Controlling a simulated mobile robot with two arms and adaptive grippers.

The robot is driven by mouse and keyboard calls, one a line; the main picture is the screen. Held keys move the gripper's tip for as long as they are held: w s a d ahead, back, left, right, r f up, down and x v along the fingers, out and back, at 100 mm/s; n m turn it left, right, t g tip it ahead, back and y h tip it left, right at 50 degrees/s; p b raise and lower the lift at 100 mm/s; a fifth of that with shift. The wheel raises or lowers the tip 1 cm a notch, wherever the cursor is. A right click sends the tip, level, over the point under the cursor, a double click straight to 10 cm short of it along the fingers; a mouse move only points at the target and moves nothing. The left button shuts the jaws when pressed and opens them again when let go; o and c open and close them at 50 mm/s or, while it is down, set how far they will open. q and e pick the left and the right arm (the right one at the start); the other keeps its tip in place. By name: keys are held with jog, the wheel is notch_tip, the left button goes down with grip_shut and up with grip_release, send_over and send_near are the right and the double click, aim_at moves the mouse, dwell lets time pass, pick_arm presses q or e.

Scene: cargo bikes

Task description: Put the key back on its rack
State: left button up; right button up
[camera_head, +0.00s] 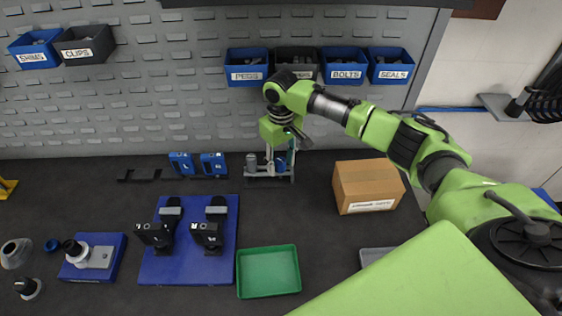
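My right arm comes in from the right and bends down to a small grey rack (271,178) on the bench near the wall. My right gripper (280,153) is at the rack, pointing down. It is small and partly covered by my green wrist, so I cannot tell whether its fingers are open or shut. A thin teal and blue piece (291,157) shows at the gripper and rack; I cannot tell whether it is the key or whether it is held. A grey cylinder (252,162) stands at the rack's left side. My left gripper is not in view.
A blue board with black fixtures (162,270) and a green tray (268,271) lie in front. Labelled bins (246,66) hang behind. Dark bench between rack and tray is clear.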

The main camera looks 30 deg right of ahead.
jog(key=shift+r, duration=0.35)
notch_tip(320, 180, up, 12)
jog(key=b, duration=0.2)
dwell(0.3)
